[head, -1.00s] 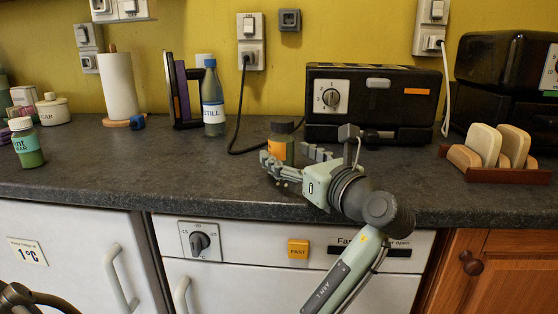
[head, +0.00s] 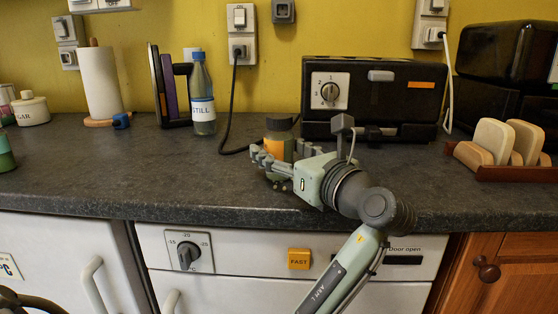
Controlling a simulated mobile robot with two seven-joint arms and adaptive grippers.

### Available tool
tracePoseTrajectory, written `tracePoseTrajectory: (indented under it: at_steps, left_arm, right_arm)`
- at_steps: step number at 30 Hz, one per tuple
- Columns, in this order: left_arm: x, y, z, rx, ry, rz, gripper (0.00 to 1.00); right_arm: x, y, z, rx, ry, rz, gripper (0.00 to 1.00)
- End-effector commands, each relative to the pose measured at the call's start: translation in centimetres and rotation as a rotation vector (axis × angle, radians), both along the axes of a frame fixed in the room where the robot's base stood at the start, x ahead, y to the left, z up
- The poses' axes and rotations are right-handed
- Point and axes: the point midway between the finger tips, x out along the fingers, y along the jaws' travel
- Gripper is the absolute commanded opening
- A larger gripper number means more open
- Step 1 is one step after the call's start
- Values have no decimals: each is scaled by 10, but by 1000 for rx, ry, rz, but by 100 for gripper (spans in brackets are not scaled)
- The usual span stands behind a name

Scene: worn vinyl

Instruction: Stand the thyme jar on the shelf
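A small jar (head: 278,146) with a dark lid, an orange label and green contents stands on the worktop in front of the black appliance. It looks like the thyme jar, but its label is unreadable. I cannot make out a shelf.
The black appliance (head: 375,98) stands close behind the gripper. A STILL bottle (head: 202,98), a paper roll (head: 101,82) and a sugar pot (head: 30,108) stand to the left. A wooden rack (head: 512,172) is at the right. The left-centre worktop (head: 150,170) is clear.

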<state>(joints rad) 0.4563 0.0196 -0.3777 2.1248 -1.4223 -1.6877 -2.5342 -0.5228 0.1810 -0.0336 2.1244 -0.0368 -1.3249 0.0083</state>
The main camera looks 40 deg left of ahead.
Motion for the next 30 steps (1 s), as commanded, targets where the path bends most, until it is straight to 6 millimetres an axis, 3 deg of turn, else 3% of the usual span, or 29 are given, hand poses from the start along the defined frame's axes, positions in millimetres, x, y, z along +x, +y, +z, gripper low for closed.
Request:
tracePoseTrajectory:
  at_steps: [1, 12, 20, 30]
  left_arm:
    - [0, 0, 0, 0, 0, 0, 47]
    - [0, 0, 0, 1, 0, 0, 5]
    - [0, 0, 10, 0, -2, 0, 5]
    - [0, 0, 76, -2, -7, -1, 5]
  right_arm:
    - [0, 0, 0, 0, 0, 0, 50]
    - [0, 0, 0, 0, -1, 0, 50]
    - [1, 0, 2, 2, -5, 1, 50]
    - [1, 2, -31, 19, 16, 2, 50]
